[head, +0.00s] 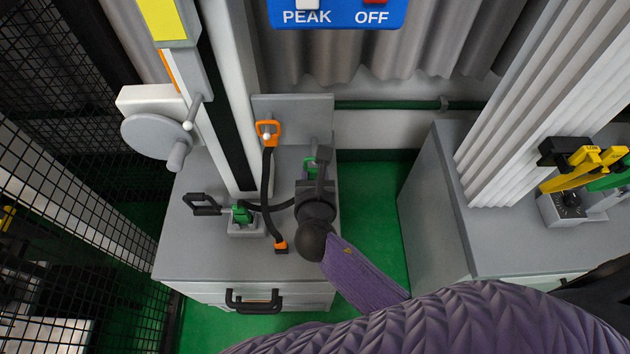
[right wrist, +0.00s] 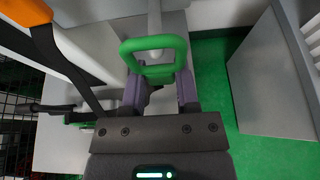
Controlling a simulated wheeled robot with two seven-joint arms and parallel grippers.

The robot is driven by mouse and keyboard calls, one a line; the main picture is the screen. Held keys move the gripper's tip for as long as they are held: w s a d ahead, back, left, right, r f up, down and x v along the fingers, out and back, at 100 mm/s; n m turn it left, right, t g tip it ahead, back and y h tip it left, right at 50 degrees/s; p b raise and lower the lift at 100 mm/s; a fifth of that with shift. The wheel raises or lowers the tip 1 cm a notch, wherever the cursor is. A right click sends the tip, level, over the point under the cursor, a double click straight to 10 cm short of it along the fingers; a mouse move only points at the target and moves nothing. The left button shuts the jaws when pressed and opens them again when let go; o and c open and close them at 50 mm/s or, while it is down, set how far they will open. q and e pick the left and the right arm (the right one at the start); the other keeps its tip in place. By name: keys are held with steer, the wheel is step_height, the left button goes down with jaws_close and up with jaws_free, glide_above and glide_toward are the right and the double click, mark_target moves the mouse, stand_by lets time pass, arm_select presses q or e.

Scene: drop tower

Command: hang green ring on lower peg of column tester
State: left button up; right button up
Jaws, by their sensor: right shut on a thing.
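The green ring (head: 310,164) is a rounded loop held at the back plate (head: 290,105) of the column tester. My right gripper (right wrist: 158,92) is shut on the ring's lower part, and the loop (right wrist: 153,44) stands up beyond the fingers. A pale peg (right wrist: 154,18) lines up with the loop in the right wrist view; I cannot tell whether it passes through. In the head view the right gripper (head: 317,168) hides part of the ring and the lower peg. An orange ring (head: 267,128) hangs on the other peg at the left. My left gripper is not in view.
A black strap (head: 267,185) runs from the orange ring to an orange end (head: 281,247). The column (head: 232,90) stands left. A second cabinet (head: 436,210) with a yellow device (head: 584,166) is at right.

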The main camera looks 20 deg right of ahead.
steer(key=shift+w+d+f+b, duration=0.1)
steer(key=shift+w+d+b, duration=0.1)
steer(key=shift+w, duration=0.25)
steer(key=shift+w+d+b, duration=0.1)
steer(key=shift+w+b, duration=0.05)
steer(key=shift+w, duration=0.3)
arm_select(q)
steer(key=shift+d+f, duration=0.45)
arm_select(e)
steer(key=shift+w+d+f, duration=0.1)
steer(key=shift+w+f, duration=0.2)
steer(key=shift+w, duration=0.25)
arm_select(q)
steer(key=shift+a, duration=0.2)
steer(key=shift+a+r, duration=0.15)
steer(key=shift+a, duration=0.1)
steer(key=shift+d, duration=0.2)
